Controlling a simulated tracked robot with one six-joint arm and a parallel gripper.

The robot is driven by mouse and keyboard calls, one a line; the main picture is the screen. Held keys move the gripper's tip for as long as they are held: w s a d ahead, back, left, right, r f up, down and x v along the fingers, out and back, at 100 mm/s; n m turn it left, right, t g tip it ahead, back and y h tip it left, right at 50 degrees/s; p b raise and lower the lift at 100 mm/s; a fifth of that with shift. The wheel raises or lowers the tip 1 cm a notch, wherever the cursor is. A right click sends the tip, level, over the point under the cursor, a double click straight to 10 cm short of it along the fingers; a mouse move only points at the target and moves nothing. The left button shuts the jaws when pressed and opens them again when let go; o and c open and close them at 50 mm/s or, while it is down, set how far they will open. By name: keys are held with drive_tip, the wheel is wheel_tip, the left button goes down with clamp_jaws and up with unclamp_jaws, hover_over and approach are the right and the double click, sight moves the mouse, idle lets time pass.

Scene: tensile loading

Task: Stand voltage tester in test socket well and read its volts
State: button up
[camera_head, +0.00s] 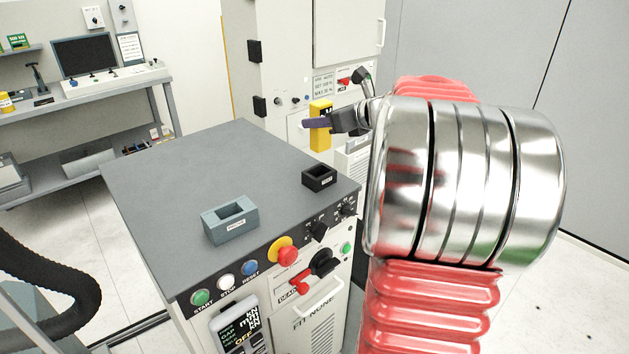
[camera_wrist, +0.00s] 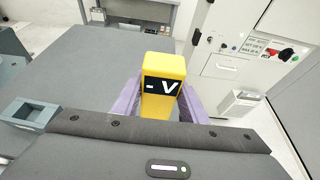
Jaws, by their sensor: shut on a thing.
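The yellow voltage tester (camera_head: 319,138) is upright in my gripper (camera_head: 330,122), above the far right part of the grey cabinet top. In the wrist view the tester (camera_wrist: 162,85) shows a dark display with a dash and "V", between the purple fingers of my gripper (camera_wrist: 160,103). A small black socket block (camera_head: 319,178) with an open well sits at the right edge of the cabinet top, below the tester and apart from it. A larger grey-blue block (camera_head: 230,221) with a rectangular well sits near the front edge. I cannot read either block's label surely.
The grey cabinet top (camera_head: 190,165) is otherwise clear. Its front panel carries buttons, a red-and-yellow stop knob (camera_head: 283,250) and black knobs. A tall white cabinet (camera_head: 285,60) stands behind. A bench with a monitor (camera_head: 85,55) is at the back left.

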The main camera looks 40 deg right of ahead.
sight(325, 142)
drive_tip(key=shift+w+a, duration=0.1)
drive_tip(key=shift+a, duration=0.05)
drive_tip(key=shift+f, duration=3.1)
drive_tip(key=shift+f, duration=1.85)
drive_tip(key=shift+f, duration=0.1)
drive_tip(key=o, duration=1.2)
